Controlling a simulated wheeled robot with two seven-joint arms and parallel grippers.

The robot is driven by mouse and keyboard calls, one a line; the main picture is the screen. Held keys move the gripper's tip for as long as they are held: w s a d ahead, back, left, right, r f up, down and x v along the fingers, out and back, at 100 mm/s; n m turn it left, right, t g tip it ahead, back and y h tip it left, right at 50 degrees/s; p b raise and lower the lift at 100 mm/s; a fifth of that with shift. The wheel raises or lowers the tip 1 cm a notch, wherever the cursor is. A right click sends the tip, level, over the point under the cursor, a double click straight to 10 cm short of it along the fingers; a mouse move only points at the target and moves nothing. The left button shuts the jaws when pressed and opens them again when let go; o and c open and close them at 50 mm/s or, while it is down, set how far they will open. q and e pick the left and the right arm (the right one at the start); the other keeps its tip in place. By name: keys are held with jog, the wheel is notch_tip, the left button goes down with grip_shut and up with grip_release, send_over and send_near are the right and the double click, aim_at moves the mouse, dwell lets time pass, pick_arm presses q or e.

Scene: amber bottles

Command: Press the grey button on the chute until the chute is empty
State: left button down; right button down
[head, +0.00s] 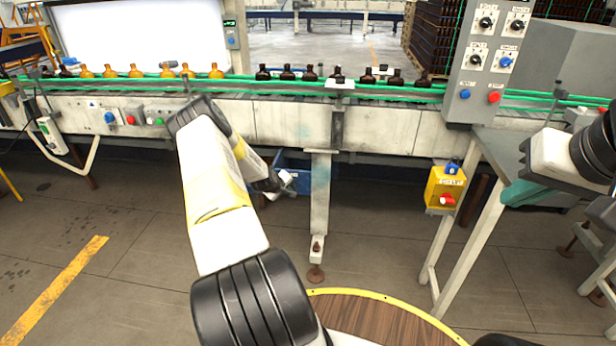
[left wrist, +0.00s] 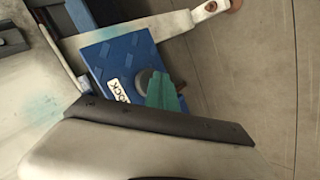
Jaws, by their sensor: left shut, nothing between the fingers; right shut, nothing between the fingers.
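In the left wrist view a blue ribbed body (left wrist: 125,57), apparently the chute, bears a white label (left wrist: 117,90) ending in "OCK". A grey round part (left wrist: 144,80), which looks like the button, is partly hidden behind the teal fingertips of my left gripper (left wrist: 166,92). The fingers are shut and empty; I cannot tell whether they touch it. The chute's contents do not show. My right gripper (head: 518,193) is shut and empty near the side table.
The conveyor (head: 280,122) runs across, carrying amber bottles (head: 135,72) at left and dark bottles (head: 310,74) further right. A control panel (head: 490,60) stands right of centre. A yellow box (head: 445,187) with a red button hangs by the side table (head: 500,150). Floor at left is clear.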

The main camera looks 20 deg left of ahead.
pick_arm(q)
jog(key=shift+w, duration=0.2)
jog(key=shift+s, duration=0.1)
jog(key=shift+s+d, duration=0.2)
jog(key=shift+s, duration=1)
jog(key=s, duration=0.2)
jog(key=s+d, duration=0.1)
jog(key=s, duration=0.2)
jog(key=shift+d, duration=0.1)
jog(key=shift+w, duration=0.1)
dwell(0.5)
